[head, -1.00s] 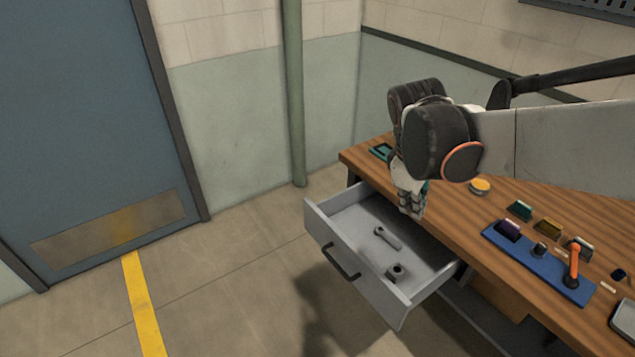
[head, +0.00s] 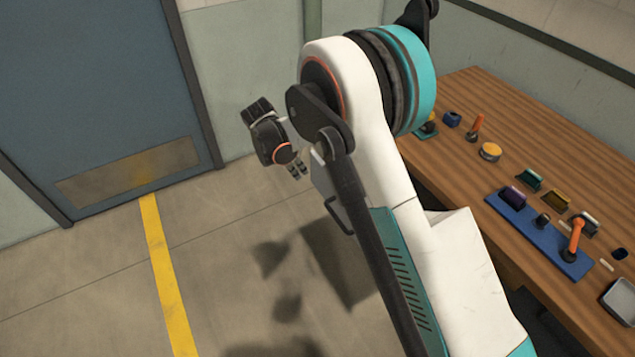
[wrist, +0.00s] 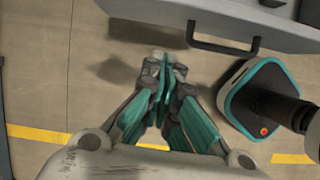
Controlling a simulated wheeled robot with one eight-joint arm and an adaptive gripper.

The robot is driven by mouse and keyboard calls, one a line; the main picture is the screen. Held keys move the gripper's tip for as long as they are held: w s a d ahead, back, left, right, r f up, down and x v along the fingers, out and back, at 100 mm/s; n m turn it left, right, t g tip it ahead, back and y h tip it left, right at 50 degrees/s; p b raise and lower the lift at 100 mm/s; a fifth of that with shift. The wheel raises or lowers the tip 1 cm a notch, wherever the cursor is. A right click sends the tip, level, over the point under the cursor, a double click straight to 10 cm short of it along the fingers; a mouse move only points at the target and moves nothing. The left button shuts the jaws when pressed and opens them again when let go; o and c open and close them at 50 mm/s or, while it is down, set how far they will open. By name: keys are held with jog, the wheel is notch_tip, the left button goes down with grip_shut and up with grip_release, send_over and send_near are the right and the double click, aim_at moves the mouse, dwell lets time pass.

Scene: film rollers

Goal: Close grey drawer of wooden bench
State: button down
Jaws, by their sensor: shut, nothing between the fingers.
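The grey drawer (head: 323,183) of the wooden bench (head: 540,165) is mostly hidden behind my arm in the head view. A corner of its front and its dark handle (head: 338,216) show. In the wrist view the drawer front (wrist: 175,12) crosses the top, with the handle (wrist: 222,46) on it. My gripper (head: 300,172) is outside the drawer, above the floor near its far front corner. In the wrist view my gripper (wrist: 163,68) is shut and empty, apart from the handle and to its left. How far out the drawer stands is hidden now.
A blue door (head: 85,90) stands at the left. The floor (head: 235,250) in front of the drawer is clear.

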jog(key=w+d+b+x, duration=0.1)
jog(key=b+x, duration=0.4)
jog(key=x, duration=0.7)
jog(key=shift+w+d+r+n, duration=0.15)
jog(key=shift+w+r+n, duration=0.1)
jog(key=shift+w+n, duration=0.1)
jog(key=w+d, duration=0.4)
jog(key=d, duration=0.2)
jog(key=w+d, duration=0.5)
jog(key=d, duration=0.2)
jog(key=w+d, duration=0.4)
jog(key=d, duration=0.2)
jog(key=shift+w+d, duration=0.15)
jog(key=shift+d, duration=0.1)
